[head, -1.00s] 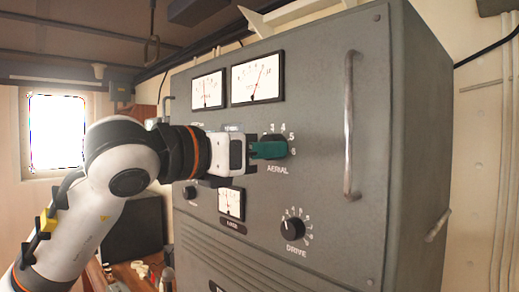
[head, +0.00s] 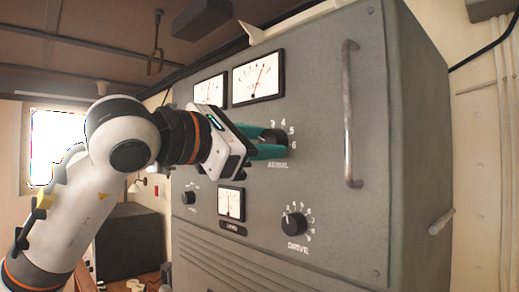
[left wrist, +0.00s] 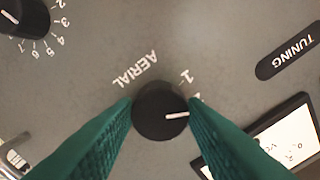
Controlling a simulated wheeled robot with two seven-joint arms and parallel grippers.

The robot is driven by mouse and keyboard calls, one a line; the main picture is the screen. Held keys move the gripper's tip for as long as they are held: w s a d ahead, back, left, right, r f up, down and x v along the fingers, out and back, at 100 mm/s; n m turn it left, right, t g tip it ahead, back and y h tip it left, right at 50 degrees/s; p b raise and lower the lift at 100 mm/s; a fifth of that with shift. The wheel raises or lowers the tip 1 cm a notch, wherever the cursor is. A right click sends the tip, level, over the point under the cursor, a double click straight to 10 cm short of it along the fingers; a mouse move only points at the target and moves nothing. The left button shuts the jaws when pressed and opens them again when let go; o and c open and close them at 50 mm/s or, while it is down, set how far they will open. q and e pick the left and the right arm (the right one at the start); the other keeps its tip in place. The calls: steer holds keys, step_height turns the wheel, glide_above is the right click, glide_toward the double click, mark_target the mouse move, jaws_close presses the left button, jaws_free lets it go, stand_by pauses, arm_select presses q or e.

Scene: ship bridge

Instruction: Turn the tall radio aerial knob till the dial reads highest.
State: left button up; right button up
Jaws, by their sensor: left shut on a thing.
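The round black aerial knob (left wrist: 150,116) sits on the grey radio cabinet (head: 320,120), above the word AERIAL. In the left wrist view its white pointer line points right, near the numbers 1 and a half-hidden one. My left gripper (head: 272,142) is shut on the knob, one green finger on each side; its fingers hide part of the knob and scale in the head view. The large meter (head: 258,84) above has its needle leaning right of centre. A second meter (head: 210,91) beside it is partly hidden by my arm. My right gripper is out of view.
The drive knob (head: 293,224) is below right, and another small knob (head: 189,197) is at lower left. A small meter (head: 231,204) sits below my gripper. A vertical metal handle (head: 348,115) stands out from the cabinet to the right.

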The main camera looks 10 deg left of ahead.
arm_select(q)
steer(key=shift+r+m, duration=0.1)
steer(key=shift+m, duration=0.3)
steer(key=o, duration=1)
steer(key=shift+c, duration=0.2)
steer(key=shift+s+a+b, duration=0.2)
steer(key=shift+s+b, duration=0.05)
steer(key=shift+b, duration=0.1)
steer(key=b+v, duration=0.4)
steer(key=v, duration=0.7)
steer(key=shift+s, duration=0.15)
